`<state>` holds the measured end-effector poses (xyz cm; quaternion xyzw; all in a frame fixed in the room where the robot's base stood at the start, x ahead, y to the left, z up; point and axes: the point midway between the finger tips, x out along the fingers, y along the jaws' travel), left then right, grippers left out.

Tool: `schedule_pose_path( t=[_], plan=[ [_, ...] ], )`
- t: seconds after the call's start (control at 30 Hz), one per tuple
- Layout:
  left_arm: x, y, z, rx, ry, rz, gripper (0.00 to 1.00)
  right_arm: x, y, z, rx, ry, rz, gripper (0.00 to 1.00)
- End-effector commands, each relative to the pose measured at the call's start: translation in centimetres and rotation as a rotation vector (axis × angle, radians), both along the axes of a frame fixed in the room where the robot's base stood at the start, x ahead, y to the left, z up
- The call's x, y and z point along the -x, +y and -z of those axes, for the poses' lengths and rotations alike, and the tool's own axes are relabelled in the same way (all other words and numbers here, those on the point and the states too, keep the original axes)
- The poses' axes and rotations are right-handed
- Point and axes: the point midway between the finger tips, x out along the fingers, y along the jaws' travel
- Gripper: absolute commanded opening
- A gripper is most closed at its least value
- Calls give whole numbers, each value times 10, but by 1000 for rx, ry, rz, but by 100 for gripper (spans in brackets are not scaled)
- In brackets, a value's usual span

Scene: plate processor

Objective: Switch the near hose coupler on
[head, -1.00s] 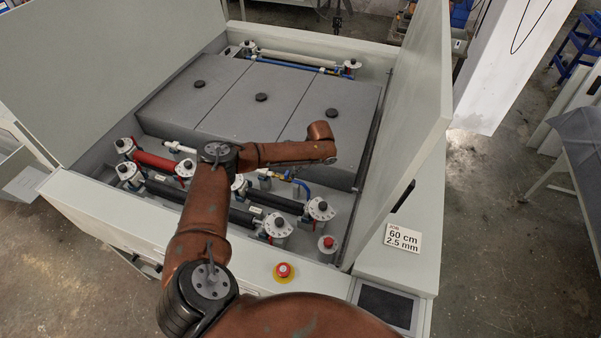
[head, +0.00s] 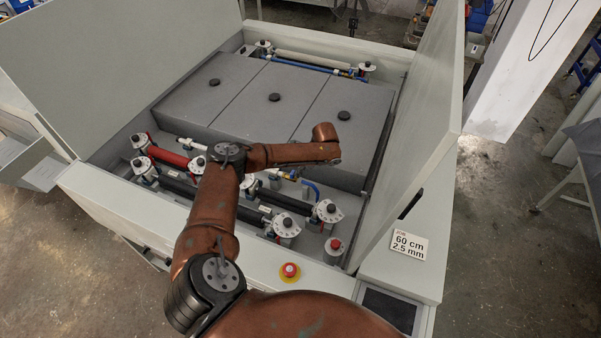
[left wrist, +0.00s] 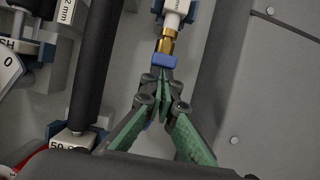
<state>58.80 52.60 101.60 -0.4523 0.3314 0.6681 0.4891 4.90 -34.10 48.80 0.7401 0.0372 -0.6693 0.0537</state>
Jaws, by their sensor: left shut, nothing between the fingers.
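The near hose coupler shows in the left wrist view as a brass fitting (left wrist: 167,42) with a blue part (left wrist: 164,62) at its lower end, below a white tube end. My left gripper (left wrist: 162,88) has green-padded fingers shut with nothing between them. Its tips are just below the blue part in that view; I cannot tell whether they touch it. The fingers hide what lies behind them. In the head view the coupler area, with a blue hose (head: 312,187), lies just below my forearm. My left gripper cannot be made out there. My right gripper is not in view.
Dark rollers (head: 287,201) with white dials (head: 328,211) stand close by. A grey three-panel cover (head: 273,97) lies behind. A raised side panel (head: 428,130) stands at the right. A red stop button (head: 290,270) is on the front edge.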

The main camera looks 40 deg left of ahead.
Motion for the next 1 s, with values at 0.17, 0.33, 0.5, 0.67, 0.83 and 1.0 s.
schedule_pose_path(
  t=[0.17, 0.33, 0.5, 0.67, 0.83, 1.0],
  plan=[
    [0, -6, -2, -3, 2, -4, 0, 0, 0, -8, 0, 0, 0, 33],
    [-3, -32, -4, 1, 3, -6, 0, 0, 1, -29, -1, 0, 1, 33],
    [-9, -46, -34, -1, -4, -10, 0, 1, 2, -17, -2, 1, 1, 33],
    [-12, -57, -64, 0, -3, -10, 0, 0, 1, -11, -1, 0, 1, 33],
    [-15, -65, -85, -1, -2, -10, 0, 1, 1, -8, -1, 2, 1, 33],
    [-15, -68, -93, -1, 0, -12, 0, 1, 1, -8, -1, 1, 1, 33]
  ],
)
